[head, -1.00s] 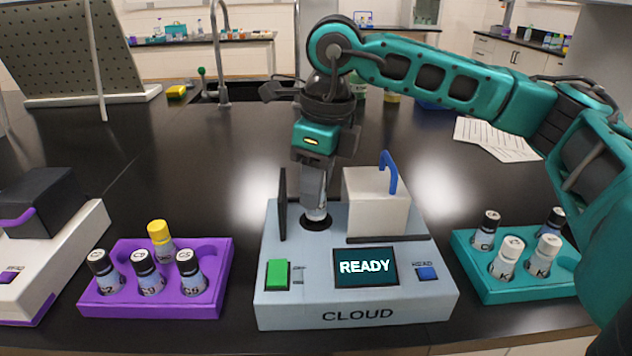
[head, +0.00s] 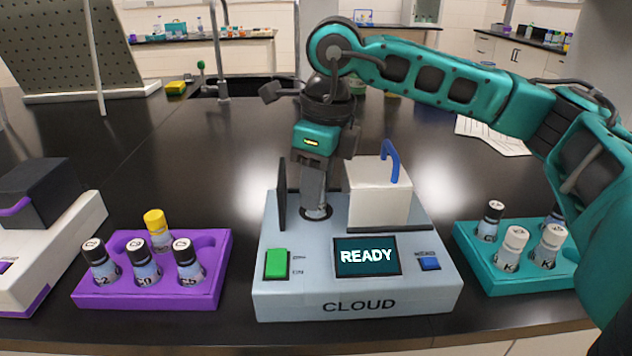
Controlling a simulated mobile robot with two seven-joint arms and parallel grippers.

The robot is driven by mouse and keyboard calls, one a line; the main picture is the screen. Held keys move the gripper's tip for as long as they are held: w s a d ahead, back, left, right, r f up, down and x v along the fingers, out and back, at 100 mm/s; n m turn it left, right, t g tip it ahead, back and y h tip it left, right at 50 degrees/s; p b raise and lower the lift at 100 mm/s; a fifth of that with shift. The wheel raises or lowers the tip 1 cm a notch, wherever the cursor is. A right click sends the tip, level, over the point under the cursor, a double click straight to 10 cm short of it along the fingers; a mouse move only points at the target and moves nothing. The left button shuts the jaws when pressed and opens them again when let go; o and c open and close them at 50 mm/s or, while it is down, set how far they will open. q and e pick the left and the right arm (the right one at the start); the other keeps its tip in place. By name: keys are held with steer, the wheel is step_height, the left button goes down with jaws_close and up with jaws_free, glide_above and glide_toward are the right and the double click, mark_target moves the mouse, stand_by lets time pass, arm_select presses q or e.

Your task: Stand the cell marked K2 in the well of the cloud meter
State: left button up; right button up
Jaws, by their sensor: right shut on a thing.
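The cloud meter (head: 358,306) is a pale blue box in the middle, with a READY screen and a round dark well (head: 327,214). Its white lid with a blue handle (head: 376,190) stands to the right of the well. My right gripper (head: 315,206) points straight down at the well, shut on a cell. The cell is almost wholly hidden by the fingers and the well, and its mark cannot be read. The teal rack (head: 497,283) at the right holds several cells, two with white caps (head: 515,240) and others with black caps. My left gripper is out of view.
A purple rack (head: 150,295) at the left holds several cells, one yellow-capped (head: 156,226). A white and black device (head: 60,220) stands at the far left. A dark upright flap (head: 281,198) is just left of the well. The bench behind is mostly clear.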

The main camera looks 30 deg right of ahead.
steer(key=shift+f+b, duration=0.3)
steer(key=shift+f, duration=0.2)
steer(key=o, duration=0.9)
steer(key=shift+o, duration=0.4)
steer(key=o, duration=0.6)
steer(key=shift+r, duration=0.1)
steer(key=shift+s+d+r+p, duration=0.1)
steer(key=shift+s+r+p, duration=0.05)
steer(key=shift+r+p, duration=1.4)
steer(key=shift+s+d+r+p, duration=0.15)
steer(key=shift+r+p, duration=0.85)
steer(key=shift+r, duration=0.9)
